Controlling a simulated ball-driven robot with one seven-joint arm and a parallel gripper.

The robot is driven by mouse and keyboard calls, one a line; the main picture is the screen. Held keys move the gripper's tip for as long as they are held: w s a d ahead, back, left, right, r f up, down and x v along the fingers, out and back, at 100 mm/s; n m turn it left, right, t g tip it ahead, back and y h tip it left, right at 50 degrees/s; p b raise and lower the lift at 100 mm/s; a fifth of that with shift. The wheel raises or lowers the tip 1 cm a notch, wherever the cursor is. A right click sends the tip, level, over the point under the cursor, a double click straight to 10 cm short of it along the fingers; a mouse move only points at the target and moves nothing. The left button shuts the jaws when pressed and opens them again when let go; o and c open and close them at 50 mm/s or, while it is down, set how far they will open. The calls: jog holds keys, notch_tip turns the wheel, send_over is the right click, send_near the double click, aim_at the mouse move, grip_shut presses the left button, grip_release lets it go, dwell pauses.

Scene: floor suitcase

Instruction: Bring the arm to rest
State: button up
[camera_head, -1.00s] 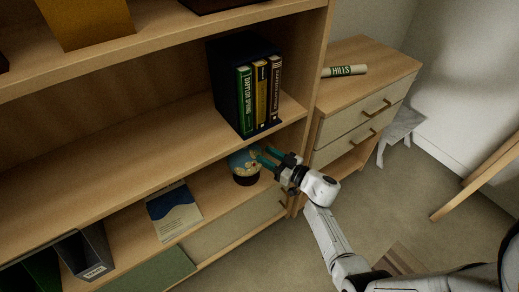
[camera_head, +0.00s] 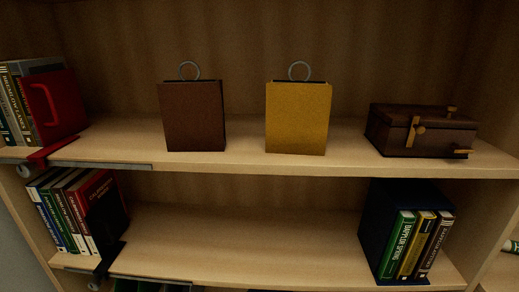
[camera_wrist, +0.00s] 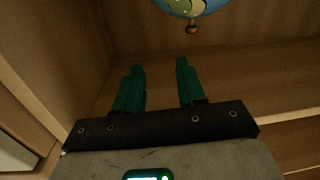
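My gripper (camera_wrist: 160,65) shows in the wrist view with its two green fingers spread apart and nothing between them. A blue round object with pale yellow-green patches and a small brass knob (camera_wrist: 192,6) is partly in view at the top of the wrist view. It lies beyond the fingertips and apart from them. My arm and gripper are not in the head view now.
The head view shows a wooden bookcase (camera_head: 300,170). Its upper shelf holds a brown bag (camera_head: 192,118), a yellow bag (camera_head: 297,118), a dark brown case (camera_head: 420,132) and a red bookend (camera_head: 60,105). Books (camera_head: 410,245) stand below. Wooden panels surround the gripper's left.

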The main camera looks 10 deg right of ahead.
jog(key=s+a+r+g+y+p, duration=0.1)
jog(key=s+a+r+g+p, duration=0.1)
jog(key=s+a+g, duration=0.6)
jog(key=s+a+r+n+g+y+p, duration=0.1)
jog(key=s+a+r+g+y+p, duration=0.1)
jog(key=s+a+g, duration=0.6)
jog(key=s+a+r+p, duration=0.1)
jog(key=s+a, duration=0.3)
jog(key=s, duration=0.4)
jog(key=shift+s+a+p, duration=0.15)
jog(key=shift+s+p, duration=0.15)
jog(key=shift+p, duration=0.15)
